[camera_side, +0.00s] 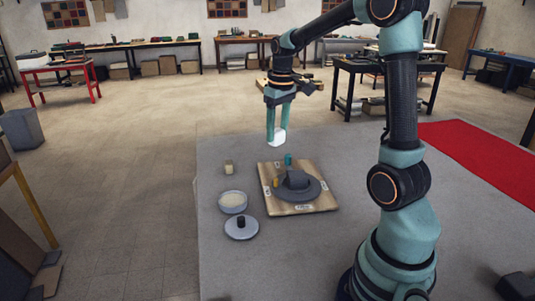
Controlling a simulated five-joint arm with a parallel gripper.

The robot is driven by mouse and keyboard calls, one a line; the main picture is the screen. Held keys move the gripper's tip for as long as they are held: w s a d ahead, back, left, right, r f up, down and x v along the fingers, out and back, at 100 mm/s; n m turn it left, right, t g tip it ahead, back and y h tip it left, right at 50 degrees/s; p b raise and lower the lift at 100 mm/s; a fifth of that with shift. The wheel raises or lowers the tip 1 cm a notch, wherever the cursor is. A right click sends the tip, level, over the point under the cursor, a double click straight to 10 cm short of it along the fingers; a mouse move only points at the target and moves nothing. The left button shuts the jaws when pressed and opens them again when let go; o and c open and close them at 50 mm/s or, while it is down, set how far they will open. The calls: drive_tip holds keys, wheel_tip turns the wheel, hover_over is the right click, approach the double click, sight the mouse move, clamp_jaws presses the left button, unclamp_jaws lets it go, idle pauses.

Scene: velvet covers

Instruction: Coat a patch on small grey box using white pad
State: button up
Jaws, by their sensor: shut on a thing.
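My gripper (277,122) is shut on a white pad (277,138), which shows below its teal fingers. It holds the pad in the air, above and behind the wooden board. A small grey box (297,180) sits on a round dark grey disc (299,190) on the wooden board (324,202). The pad and the box are apart. Any coating on the box is too small to make out.
A round dish (233,200) with pale contents, a round lid with a dark knob (241,227) and a small beige block (229,167) stand left of the board. A teal piece (288,160) and a yellow piece (276,183) stand near the box. Grey mat is clear around them.

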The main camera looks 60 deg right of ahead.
drive_tip(key=s+d+f+m, duration=0.3)
drive_tip(key=s+d, duration=0.3)
drive_tip(key=d, duration=0.3)
drive_tip(key=shift+f, duration=4.1)
drive_tip(key=shift+w+a+f, duration=0.3)
drive_tip(key=shift+w+f, duration=0.05)
drive_tip(key=shift+f, duration=0.15)
drive_tip(key=shift+w+a+f, duration=0.1)
drive_tip(key=shift+w+a, duration=0.8)
drive_tip(key=shift+w, duration=0.2)
drive_tip(key=shift+w+a, duration=0.9)
drive_tip(key=shift+w, duration=0.15)
drive_tip(key=shift+s+d, duration=1.05)
drive_tip(key=shift+s, duration=0.2)
drive_tip(key=shift+s+d, duration=1)
drive_tip(key=shift+s, duration=0.45)
drive_tip(key=shift+w+a, duration=0.1)
drive_tip(key=shift+a, duration=0.3)
drive_tip(key=shift+w+a, duration=0.95)
drive_tip(key=shift+w, duration=0.25)
drive_tip(key=shift+w+a, duration=0.95)
drive_tip(key=shift+w, duration=0.2)
drive_tip(key=shift+s+d, duration=1.1)
drive_tip(key=shift+s, duration=0.2)
drive_tip(key=shift+s+d, duration=1.05)
drive_tip(key=shift+s, duration=0.2)
drive_tip(key=shift+r, duration=4.05)
